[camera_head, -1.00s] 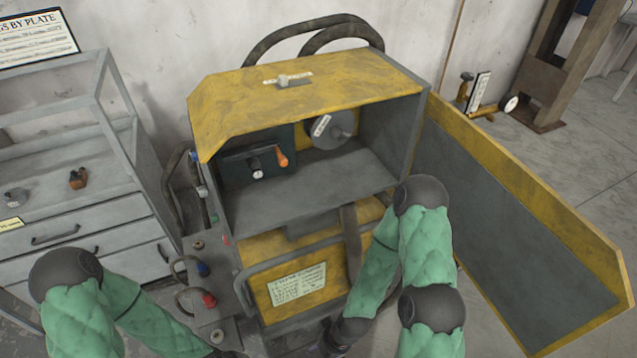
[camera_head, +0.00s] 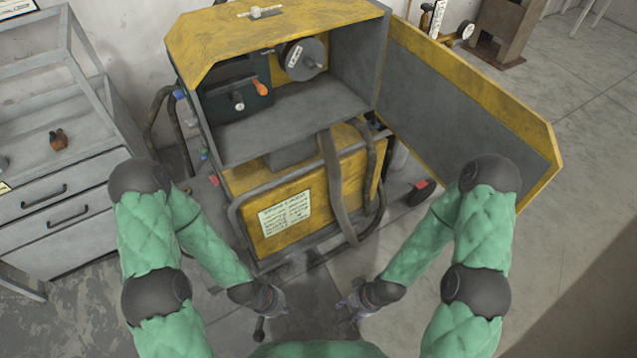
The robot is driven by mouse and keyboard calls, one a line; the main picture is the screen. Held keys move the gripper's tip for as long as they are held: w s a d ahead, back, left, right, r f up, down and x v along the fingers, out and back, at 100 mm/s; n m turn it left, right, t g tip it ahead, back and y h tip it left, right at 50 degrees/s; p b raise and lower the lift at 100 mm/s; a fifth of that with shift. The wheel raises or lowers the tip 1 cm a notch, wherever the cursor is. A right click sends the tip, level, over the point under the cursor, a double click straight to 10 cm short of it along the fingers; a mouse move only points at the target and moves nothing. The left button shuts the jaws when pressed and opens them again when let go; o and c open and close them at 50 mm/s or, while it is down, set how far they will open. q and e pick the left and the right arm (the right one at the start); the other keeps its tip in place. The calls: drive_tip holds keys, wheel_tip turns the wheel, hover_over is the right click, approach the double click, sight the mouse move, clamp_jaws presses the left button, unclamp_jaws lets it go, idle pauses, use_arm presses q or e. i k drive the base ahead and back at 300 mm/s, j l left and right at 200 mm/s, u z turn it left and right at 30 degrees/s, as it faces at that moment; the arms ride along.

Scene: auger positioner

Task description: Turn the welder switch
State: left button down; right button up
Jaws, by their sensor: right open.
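The yellow welder (camera_head: 185,45) stands open in front of me. On its roof is a small grey lever (camera_head: 262,12) on a labelled plate. Inside its open bay, a dark panel (camera_head: 213,97) carries an orange handle (camera_head: 261,87) and a black-and-white knob (camera_head: 238,102). I cannot tell which of these is the welder switch. My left gripper (camera_head: 274,302) is low in front of the welder, apart from these controls; its fingers are too small and dark to read. My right gripper (camera_head: 349,306) is open and low to its right, touching none of these controls.
The yellow-edged door (camera_head: 465,110) hangs open to the right. A wire spool (camera_head: 303,60) sits in the bay. A hanging strap (camera_head: 335,190) and a tubular frame are at the front. A grey drawer cabinet (camera_head: 70,190) stands left.

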sight(214, 178)
drive_tip(key=j, duration=0.5)
drive_tip(key=i+j+u, duration=0.1)
drive_tip(key=j, duration=0.45)
drive_tip(key=i+j, duration=0.1)
drive_tip(key=j, duration=0.9)
drive_tip(key=i+j+u, duration=0.1)
drive_tip(key=j, duration=0.45)
drive_tip(key=i+j, duration=0.55)
drive_tip(key=j, duration=0.15)
drive_tip(key=u, duration=0.05)
